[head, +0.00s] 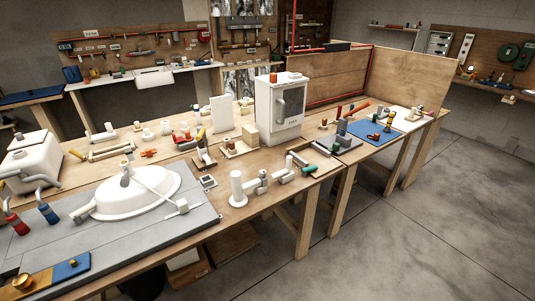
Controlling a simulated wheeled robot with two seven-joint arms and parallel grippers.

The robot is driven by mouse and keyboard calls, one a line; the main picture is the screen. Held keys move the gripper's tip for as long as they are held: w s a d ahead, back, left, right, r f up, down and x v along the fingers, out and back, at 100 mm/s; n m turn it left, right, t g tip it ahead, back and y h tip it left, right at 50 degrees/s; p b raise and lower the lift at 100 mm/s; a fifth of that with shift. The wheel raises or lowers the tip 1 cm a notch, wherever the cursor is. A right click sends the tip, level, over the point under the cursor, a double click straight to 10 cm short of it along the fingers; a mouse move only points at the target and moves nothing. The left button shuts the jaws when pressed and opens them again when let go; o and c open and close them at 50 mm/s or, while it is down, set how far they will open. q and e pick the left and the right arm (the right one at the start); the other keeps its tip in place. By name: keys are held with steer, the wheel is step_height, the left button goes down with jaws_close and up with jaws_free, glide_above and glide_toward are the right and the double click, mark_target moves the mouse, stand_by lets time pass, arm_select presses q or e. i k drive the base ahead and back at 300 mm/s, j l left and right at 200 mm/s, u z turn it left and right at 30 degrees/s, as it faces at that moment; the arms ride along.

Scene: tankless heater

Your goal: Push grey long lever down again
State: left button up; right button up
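A long thin light-grey lever (158,188) slants from a pale upright fitting (126,172) over a white oval basin (137,193) down to a small white block (183,208) on the grey countertop. A white box-shaped heater (287,124) stands further back on the wooden bench. A curved grey handle (280,107) is on its front. I cannot tell for certain which of these is the task's grey long lever. Neither of my grippers shows in the head view.
The wooden bench (223,210) carries many fittings, including a white pipe assembly (262,183) near its front edge and a blue mat (372,132) at the right. Red- and blue-handled taps stand at the left. The concrete floor (410,225) at the right is clear.

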mark_target(125, 179)
steer(key=u, duration=1.25)
